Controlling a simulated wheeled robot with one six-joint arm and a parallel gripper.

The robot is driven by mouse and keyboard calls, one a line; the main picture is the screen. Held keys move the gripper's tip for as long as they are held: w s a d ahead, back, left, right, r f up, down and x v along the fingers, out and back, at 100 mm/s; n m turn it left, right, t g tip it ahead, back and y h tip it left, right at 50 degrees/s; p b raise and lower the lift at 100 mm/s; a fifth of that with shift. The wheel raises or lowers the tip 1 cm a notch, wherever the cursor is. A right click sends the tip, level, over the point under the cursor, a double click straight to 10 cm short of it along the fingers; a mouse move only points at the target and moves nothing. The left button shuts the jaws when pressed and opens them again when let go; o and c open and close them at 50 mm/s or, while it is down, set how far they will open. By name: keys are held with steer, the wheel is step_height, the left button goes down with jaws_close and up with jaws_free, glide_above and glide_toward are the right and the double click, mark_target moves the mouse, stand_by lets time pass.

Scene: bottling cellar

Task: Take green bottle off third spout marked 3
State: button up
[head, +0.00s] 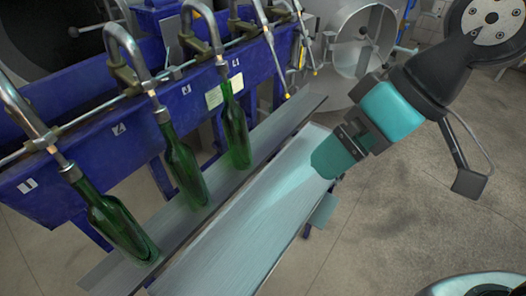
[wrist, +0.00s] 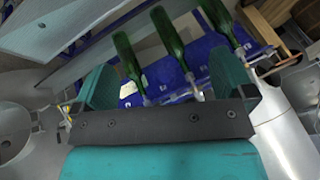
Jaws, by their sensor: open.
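The third green bottle (head: 234,130) hangs upright with its neck at the third spout (head: 221,65), beside the label 3 (head: 186,90). Its base is at the narrow grey shelf (head: 180,222); whether it rests there I cannot tell. My gripper (head: 330,160) has teal fingers and is to the right of this bottle, clearly apart from it, over the wide pale board. In the wrist view my gripper (wrist: 165,82) is open and empty, fingers wide apart. There the third bottle (wrist: 128,58) looks inverted, leftmost of three, beyond the fingers.
Two more green bottles are at spouts 1 (head: 115,225) and 2 (head: 182,165). A wide pale board (head: 235,235) runs in front of the shelf. A blue frame (head: 85,150) stands behind the bottles. A round metal vessel (head: 362,40) is at the back. Open floor lies right.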

steer(key=w+a+f+n+t+y+b, duration=0.1)
steer(key=w+a+f+t+y+b, duration=0.1)
steer(key=w+a+f+b, duration=0.4)
steer(key=w+a+f+t+y+b, duration=0.2)
steer(key=w+a+f+b, duration=0.15)
steer(key=w+f, duration=0.5)
steer(key=t+b, duration=0.7)
steer(key=b, duration=0.2)
glide_toward(244, 141)
steer(key=shift+m+t, duration=0.4)
steer(key=p+x, duration=0.7)
steer(key=p, duration=0.2)
steer(key=shift+s+a+f, duration=0.1)
steer(key=shift+s+f, duration=0.05)
steer(key=shift+p+x, duration=0.95)
steer(key=shift+x, duration=0.65)
steer(key=shift+b+x, duration=0.4)
steer(key=shift+x, duration=1.2)
steer(key=shift+s+f, duration=0.1)
steer(key=shift+f, duration=0.05)
steer(key=c, duration=1.8)
